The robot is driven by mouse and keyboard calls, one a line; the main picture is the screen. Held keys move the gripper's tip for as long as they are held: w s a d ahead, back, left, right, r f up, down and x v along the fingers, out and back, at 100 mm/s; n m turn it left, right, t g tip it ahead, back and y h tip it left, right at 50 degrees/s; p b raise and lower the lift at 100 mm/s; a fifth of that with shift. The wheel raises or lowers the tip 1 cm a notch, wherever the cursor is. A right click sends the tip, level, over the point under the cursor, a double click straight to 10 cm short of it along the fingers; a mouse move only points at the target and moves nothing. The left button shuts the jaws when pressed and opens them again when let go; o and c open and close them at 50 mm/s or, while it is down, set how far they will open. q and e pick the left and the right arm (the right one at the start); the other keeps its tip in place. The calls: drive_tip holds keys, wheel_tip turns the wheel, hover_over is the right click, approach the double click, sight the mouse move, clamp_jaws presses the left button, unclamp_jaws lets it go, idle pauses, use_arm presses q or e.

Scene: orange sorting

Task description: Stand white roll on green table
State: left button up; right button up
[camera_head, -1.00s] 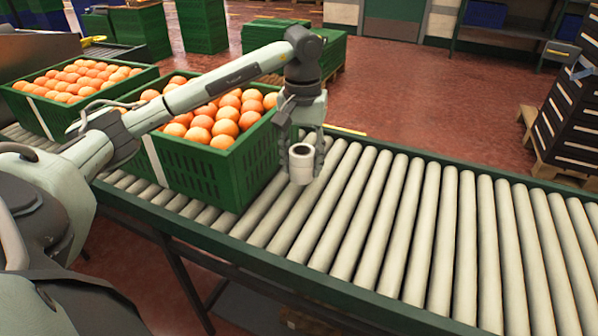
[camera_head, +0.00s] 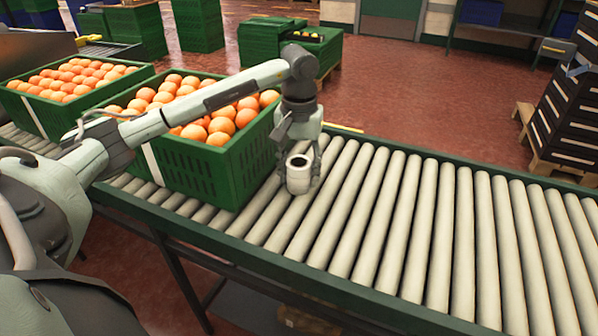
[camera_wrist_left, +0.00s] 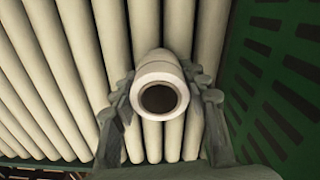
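The white roll (camera_head: 299,175) is a short, thick-walled cylinder with a dark hole in its top. It is upright or nearly so, low over the roller conveyor with the green frame (camera_head: 262,257), beside the nearer orange crate. I cannot tell whether its base touches the rollers. My left gripper (camera_head: 299,165) points down with a finger on each side of the roll, shut on it. The left wrist view shows the roll's open end (camera_wrist_left: 160,97) between the fingers of my left gripper (camera_wrist_left: 160,92). My right gripper is out of view. No separate green table shows.
A green crate of oranges (camera_head: 205,175) stands on the conveyor just left of the roll. Another orange crate (camera_head: 30,117) is farther left. The rollers to the right are clear. Stacked dark crates (camera_head: 570,125) stand on a pallet beyond, at the far right.

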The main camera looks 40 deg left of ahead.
use_arm(q)
drive_tip(key=o, duration=0.3)
drive_tip(key=shift+o, duration=0.2)
